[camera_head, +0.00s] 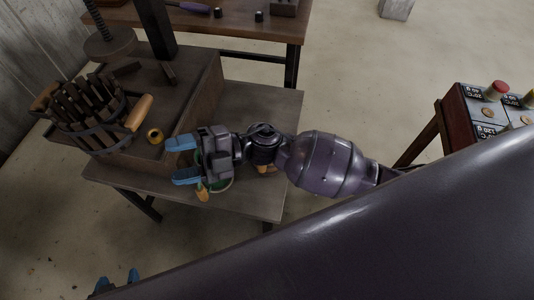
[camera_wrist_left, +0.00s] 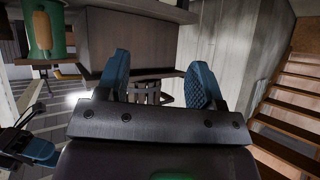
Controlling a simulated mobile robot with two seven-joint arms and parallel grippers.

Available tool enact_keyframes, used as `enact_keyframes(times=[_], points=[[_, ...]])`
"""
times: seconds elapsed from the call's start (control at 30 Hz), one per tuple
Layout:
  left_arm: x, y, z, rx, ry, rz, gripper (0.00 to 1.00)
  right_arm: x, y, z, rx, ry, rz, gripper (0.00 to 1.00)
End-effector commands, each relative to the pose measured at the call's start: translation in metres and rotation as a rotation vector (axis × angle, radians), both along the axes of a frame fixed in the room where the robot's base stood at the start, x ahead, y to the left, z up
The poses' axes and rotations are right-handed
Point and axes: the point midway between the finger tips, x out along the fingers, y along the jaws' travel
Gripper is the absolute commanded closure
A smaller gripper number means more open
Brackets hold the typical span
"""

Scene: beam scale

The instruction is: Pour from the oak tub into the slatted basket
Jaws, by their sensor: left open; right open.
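The slatted basket (camera_head: 75,132), dark slats with metal bands and two wooden handles, stands on the left of the bench. A green vessel with tan handles (camera_head: 225,184), which I take for the oak tub, is mostly hidden under my right gripper; the left wrist view also shows it at upper left (camera_wrist_left: 58,40). My right gripper (camera_head: 175,161) is open above it, fingers pointing left toward the basket; I cannot tell whether it touches. My left gripper (camera_head: 118,280) is at the bottom left, low and away from both; its open, empty fingers show in the left wrist view (camera_wrist_left: 158,82).
A second table (camera_head: 250,22) is at the back.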

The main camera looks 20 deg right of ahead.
Motion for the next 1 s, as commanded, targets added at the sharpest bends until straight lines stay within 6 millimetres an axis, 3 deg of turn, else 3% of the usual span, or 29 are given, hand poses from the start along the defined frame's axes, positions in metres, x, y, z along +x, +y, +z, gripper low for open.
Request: enact_keyframes(times=[0.17,0.37,0.6,0.8,1.0], points=[[-0.001,0.001,-0.010,0.004,0.013,-0.004,0.39,-0.018,0.012,-0.028,-0.234,-0.205,0.331,0.40],[0.003,0.000,-0.017,0.008,0.018,-0.012,0.39,-0.016,-0.012,-0.071,-0.576,-0.387,0.648,0.40],[0.000,-0.001,-0.027,0.006,0.031,-0.014,0.39,0.032,-0.078,-0.105,-1.085,-0.528,0.918,0.40],[-0.002,-0.002,-0.033,0.005,0.041,-0.014,0.39,0.080,-0.130,-0.102,-1.446,-0.567,1.010,0.40],[0.000,-0.003,-0.034,0.002,0.039,-0.014,0.39,0.102,-0.154,-0.094,-1.609,-0.571,1.027,0.40]])
